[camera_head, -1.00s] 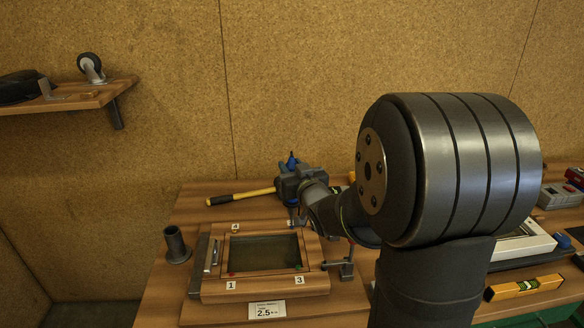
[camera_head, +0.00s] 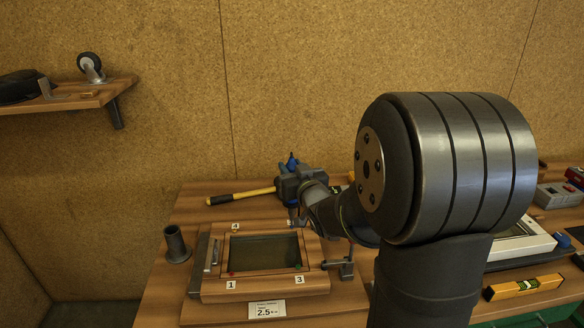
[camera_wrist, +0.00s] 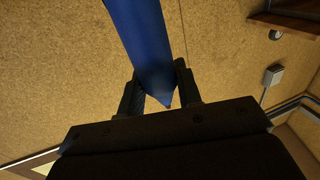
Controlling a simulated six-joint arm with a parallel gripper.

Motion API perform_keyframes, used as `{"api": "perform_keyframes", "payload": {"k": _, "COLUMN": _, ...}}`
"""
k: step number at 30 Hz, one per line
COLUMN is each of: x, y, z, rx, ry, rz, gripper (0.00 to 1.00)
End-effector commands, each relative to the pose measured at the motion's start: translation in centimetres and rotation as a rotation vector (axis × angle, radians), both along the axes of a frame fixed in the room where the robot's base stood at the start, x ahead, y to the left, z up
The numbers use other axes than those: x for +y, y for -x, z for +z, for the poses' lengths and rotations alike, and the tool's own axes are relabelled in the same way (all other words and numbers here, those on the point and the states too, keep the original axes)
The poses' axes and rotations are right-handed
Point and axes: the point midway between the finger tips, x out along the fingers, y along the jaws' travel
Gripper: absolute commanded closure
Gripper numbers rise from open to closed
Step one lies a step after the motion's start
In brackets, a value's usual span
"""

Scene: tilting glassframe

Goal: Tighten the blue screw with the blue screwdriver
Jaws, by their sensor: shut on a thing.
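My gripper (camera_head: 291,184) is above the far right corner of the wooden glass frame (camera_head: 265,287). It is shut on the blue screwdriver (camera_wrist: 147,42), whose blue handle runs up between the fingers in the wrist view. The blue top of the handle (camera_head: 291,158) shows above the gripper in the head view. The frame lies on the bench with labels 1, 3 and 4 visible. The far right corner is partly hidden by my gripper and wrist. I cannot make out the blue screw or whether the screwdriver tip touches it.
A hammer with a yellow and black handle (camera_head: 240,197) lies behind the frame. A dark cup (camera_head: 176,245) stands to its left. A metal clamp (camera_head: 343,268) is at its right side. A yellow level (camera_head: 524,286) lies at right. A card reading 2.5 (camera_head: 267,310) lies in front.

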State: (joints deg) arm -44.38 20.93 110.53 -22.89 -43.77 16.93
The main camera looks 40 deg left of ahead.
Motion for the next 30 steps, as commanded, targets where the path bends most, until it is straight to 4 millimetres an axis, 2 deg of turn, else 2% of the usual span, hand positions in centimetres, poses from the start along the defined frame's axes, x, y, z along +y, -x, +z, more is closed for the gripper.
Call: {"api": "perform_keyframes", "payload": {"k": 30, "x": 0.00, "y": 0.00, "z": -0.53, "rx": 0.000, "ry": 0.000, "rz": 0.000, "gripper": 0.96}}
